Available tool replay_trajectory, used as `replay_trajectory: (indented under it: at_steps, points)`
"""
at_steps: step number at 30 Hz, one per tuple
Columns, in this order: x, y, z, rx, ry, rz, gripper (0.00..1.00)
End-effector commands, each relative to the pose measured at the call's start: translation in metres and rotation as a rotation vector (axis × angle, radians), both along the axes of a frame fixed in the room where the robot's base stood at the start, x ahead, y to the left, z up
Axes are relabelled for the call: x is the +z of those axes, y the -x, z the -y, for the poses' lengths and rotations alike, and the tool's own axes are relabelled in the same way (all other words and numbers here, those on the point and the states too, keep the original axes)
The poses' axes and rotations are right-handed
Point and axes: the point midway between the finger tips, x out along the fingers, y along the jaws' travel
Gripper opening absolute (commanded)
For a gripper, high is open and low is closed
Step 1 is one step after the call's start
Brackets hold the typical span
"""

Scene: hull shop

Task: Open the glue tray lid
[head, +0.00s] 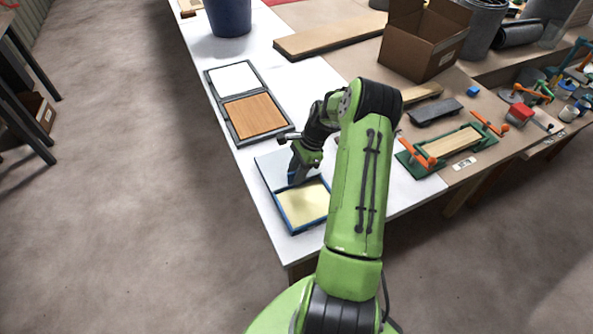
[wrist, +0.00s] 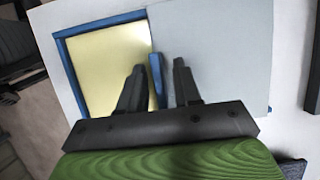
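The glue tray has a blue rim (head: 281,212) and a pale yellow inside that is uncovered. It also shows at the left in the wrist view (wrist: 62,46). A flat light-grey panel, seemingly its lid (head: 268,163), lies beside the tray on its far side; it fills the right of the wrist view (wrist: 215,45). A small upright blue piece (wrist: 156,76) stands at the border between tray and panel. My gripper (head: 292,181) is over that border. In the wrist view my gripper (wrist: 159,67) is open, its fingers either side of the blue piece, with gaps visible.
A dark-framed case (head: 233,128) with a white panel and a wooden panel lies farther back on the white table (head: 218,53). A green clamping jig (head: 416,166) with orange handles is to the right. A cardboard box (head: 416,52) and blue bin (head: 228,15) stand behind.

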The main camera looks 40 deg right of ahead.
Motion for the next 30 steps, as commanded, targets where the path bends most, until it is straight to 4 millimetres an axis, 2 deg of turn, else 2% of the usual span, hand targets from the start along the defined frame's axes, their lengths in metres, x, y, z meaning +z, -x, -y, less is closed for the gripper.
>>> replay_trajectory:
  at_steps: [8, 11, 24, 27, 30]
  points:
    - [0.000, 0.000, 0.000, 0.000, -0.001, -0.001, 0.36]
    - [0.009, 0.001, 0.004, 0.000, 0.000, 0.001, 0.36]
    - [0.119, 0.014, 0.047, -0.002, 0.003, 0.002, 0.36]
    - [0.135, 0.015, 0.053, -0.001, 0.001, 0.001, 0.36]
    - [0.144, 0.017, 0.057, 0.000, 0.000, 0.001, 0.36]
